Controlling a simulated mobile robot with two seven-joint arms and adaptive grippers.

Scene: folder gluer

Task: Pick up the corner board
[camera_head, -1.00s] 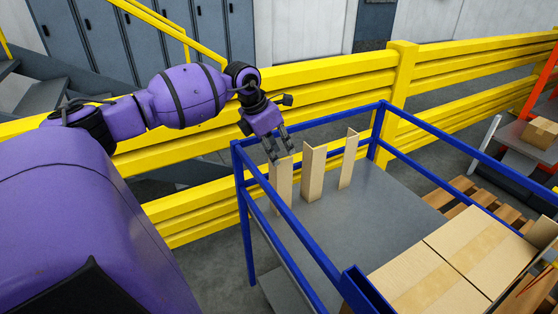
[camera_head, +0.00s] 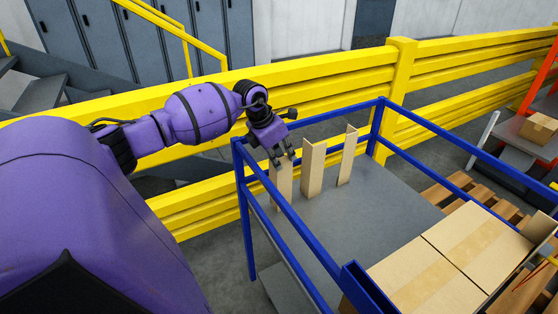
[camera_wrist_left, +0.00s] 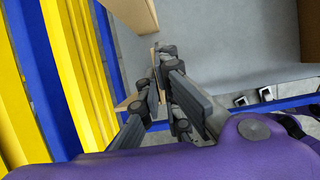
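Three tan corner boards stand upright in a row on the grey platform of a blue-railed cart: the left one (camera_head: 281,188), the middle one (camera_head: 314,169) and the right one (camera_head: 346,160). My left gripper (camera_head: 284,158) points down at the top of the left board and hides part of it. Its two fingers are apart in the head view. In the left wrist view, the gripper (camera_wrist_left: 163,75) has tan board (camera_wrist_left: 127,103) beside and behind its left finger. Contact cannot be made out. My right gripper is not in view.
Blue rails (camera_head: 306,238) surround the cart's grey platform (camera_head: 375,205). A yellow barrier (camera_head: 330,84) runs behind it. Closed cartons (camera_head: 420,281) lie at the front right, near a wooden pallet (camera_head: 446,194). The platform right of the boards is clear.

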